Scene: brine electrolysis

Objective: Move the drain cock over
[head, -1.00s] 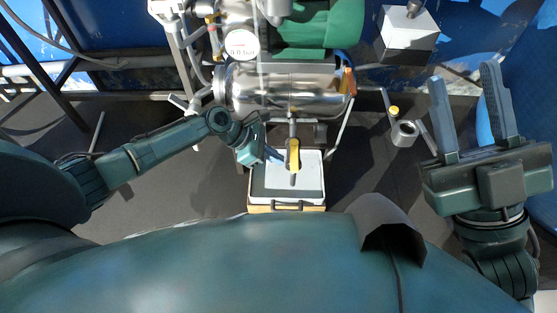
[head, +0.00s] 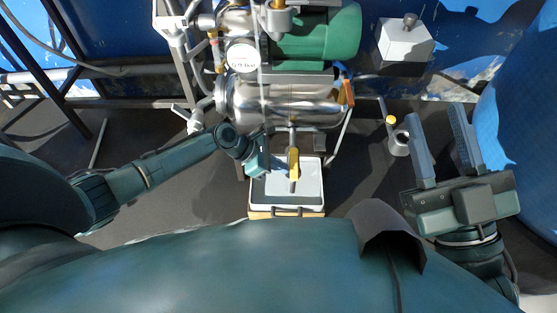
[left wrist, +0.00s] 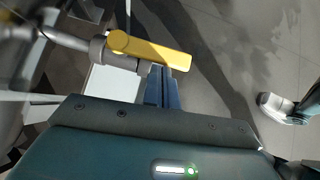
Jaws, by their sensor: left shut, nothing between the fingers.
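The drain cock has a yellow lever handle (head: 294,163) on a grey valve pipe below the steel tank (head: 285,100). In the head view the lever points toward me, above a white tray (head: 262,200). In the left wrist view the yellow lever (left wrist: 150,52) lies across the picture, with its free end to the right. My left gripper (head: 277,162) is just left of the lever. Its fingers (left wrist: 161,72) are shut and empty, with the tips close to the lever's edge; I cannot tell whether they touch. My right gripper (head: 435,113) is open and empty at the right.
A green motor (head: 330,35) and a gauge (head: 243,56) sit above the tank. A small yellow-topped fitting (head: 391,119) and a grey cup-like part (head: 398,143) stand left of my right gripper. A white box (head: 405,42) is at the back right. The dark floor around the tray is open.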

